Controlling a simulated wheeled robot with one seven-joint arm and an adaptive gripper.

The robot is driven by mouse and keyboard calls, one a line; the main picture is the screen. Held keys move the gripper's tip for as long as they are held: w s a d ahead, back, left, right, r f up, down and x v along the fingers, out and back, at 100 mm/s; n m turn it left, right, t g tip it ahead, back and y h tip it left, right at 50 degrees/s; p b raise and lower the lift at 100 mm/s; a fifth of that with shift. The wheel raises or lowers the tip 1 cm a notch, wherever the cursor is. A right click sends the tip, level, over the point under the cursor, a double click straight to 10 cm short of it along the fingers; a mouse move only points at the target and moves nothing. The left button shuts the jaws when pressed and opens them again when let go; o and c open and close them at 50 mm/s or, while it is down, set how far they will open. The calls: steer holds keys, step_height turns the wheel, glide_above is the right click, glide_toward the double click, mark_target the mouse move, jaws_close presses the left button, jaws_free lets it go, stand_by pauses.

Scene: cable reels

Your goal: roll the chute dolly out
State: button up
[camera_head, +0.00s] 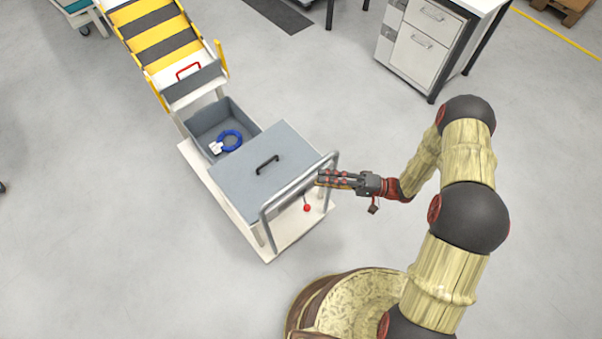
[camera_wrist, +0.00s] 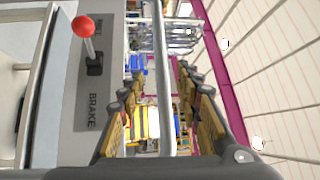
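The chute dolly (camera_head: 282,240) is a white wheeled platform standing at the foot of a yellow-and-black striped chute (camera_head: 158,38). It carries a grey bin (camera_head: 208,118) with a blue ring-shaped reel (camera_head: 229,140) and white tag inside, and a grey box top (camera_head: 240,180) with a black handle. A grey push bar (camera_head: 266,222) rises at its near end. A red-knobbed brake lever (camera_wrist: 84,27) stands on a plate marked BRAKE; its knob also shows in the head view (camera_head: 307,208). My gripper (camera_head: 322,179) is open, its fingers either side of the bar (camera_wrist: 164,90), with gaps visible.
A white drawer cabinet (camera_head: 415,45) stands under a table at the upper right. A dark mat (camera_head: 280,14) lies at the top. A pallet (camera_head: 568,8) sits at the top right corner. Open grey floor lies left and right of the dolly.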

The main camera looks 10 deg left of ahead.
mark_target(301, 177)
steer(key=shift+n, duration=0.4)
steer(key=a, duration=0.2)
steer(key=a+b, duration=0.1)
steer(key=a, duration=0.2)
steer(key=a+r, duration=0.1)
steer(key=a, duration=0.1)
steer(key=shift+s+a+r+b, duration=0.1)
steer(key=shift+s+a+b, duration=0.2)
steer(key=shift+s+a, duration=0.05)
steer(key=shift+c, duration=0.7)
steer(key=c, duration=0.7)
jaws_close()
